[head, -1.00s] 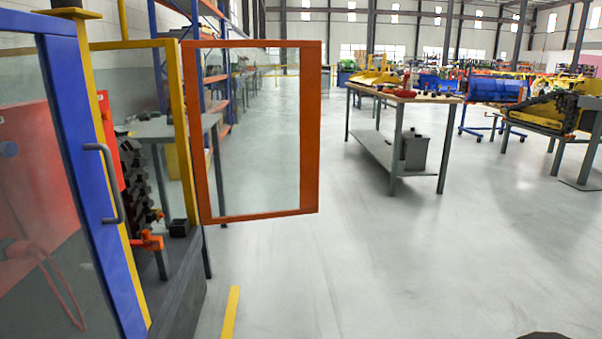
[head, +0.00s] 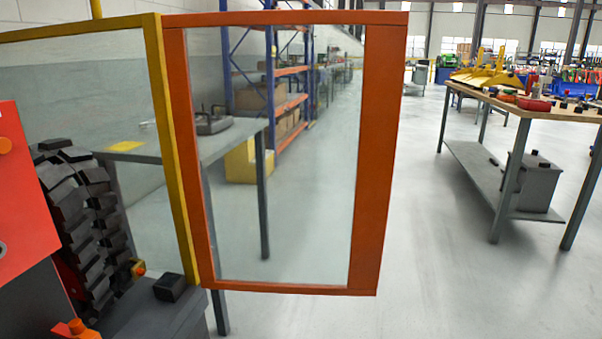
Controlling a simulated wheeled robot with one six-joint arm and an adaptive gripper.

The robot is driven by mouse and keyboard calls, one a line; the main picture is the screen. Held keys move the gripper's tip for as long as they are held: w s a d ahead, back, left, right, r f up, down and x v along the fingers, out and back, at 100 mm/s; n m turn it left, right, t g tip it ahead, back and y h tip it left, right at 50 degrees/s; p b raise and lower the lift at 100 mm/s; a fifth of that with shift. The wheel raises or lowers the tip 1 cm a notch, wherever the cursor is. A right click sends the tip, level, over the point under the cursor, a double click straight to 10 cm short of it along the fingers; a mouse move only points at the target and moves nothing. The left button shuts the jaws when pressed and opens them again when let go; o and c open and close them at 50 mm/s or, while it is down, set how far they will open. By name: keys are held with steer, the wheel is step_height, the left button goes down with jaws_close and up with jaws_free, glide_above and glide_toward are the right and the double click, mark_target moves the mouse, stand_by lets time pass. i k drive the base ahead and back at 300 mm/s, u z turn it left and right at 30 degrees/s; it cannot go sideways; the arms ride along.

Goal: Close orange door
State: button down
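The orange door (head: 379,160) is a glass panel in an orange frame, in the middle of the head view. Its left edge meets the yellow frame (head: 172,150) of the enclosure. The door stands open, swung out to the right of the enclosure. No handle can be made out on the side that I see. My gripper is not in view.
Inside the enclosure at left are a black tracked part (head: 85,225), a red panel (head: 20,190) and a grey base (head: 165,315). A wooden-topped workbench (head: 530,112) stands at right. The floor (head: 430,270) between door and workbench is clear. Blue shelving (head: 270,80) stands behind the glass.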

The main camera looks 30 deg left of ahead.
mark_target(386, 35)
steer(key=i, duration=3.9)
steer(key=u, duration=4.45)
